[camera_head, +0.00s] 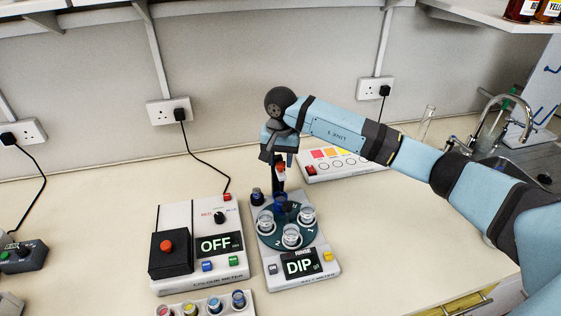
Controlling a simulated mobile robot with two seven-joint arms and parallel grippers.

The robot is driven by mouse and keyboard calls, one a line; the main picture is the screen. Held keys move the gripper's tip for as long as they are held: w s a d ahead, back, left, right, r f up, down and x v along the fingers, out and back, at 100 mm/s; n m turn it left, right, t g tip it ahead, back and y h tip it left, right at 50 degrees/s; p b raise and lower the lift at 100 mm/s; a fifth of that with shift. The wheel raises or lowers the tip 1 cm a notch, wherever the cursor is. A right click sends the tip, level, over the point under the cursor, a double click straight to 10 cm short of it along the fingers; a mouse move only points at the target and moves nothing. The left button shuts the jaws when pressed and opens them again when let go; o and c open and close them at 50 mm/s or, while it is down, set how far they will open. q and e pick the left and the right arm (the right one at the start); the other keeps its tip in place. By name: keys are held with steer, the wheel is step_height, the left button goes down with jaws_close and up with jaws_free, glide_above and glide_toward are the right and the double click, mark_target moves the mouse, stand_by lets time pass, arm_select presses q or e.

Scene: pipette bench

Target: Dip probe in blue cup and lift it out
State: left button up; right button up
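My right gripper (279,157) points down over the back of the salt meter (303,281). A probe with a red and white top (281,171) is just below and between its fingers. I cannot tell whether the fingers are closed on it. The probe's dark lower part is above the blue cup (280,202), and its tip is hard to make out. The blue cup stands at the back of the round dark turntable (272,240), among several clear cups. The meter's screen reads DIP. My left gripper is out of view.
A colour meter (200,245) reading OFF stands left of the salt meter. A rack of coloured vials (206,304) is in front. A panel with coloured squares (340,162) lies behind my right arm, and a sink (513,149) is at far right. The bench right of the meter is clear.

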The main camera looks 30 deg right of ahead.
steer(key=shift+o, duration=1)
steer(key=shift+s, duration=0.15)
steer(key=shift+r, duration=0.1)
step_height(320, 180, up, 14)
steer(key=b, duration=0.2)
steer(key=shift+f+b, duration=0.2)
steer(key=shift+b, duration=0.1)
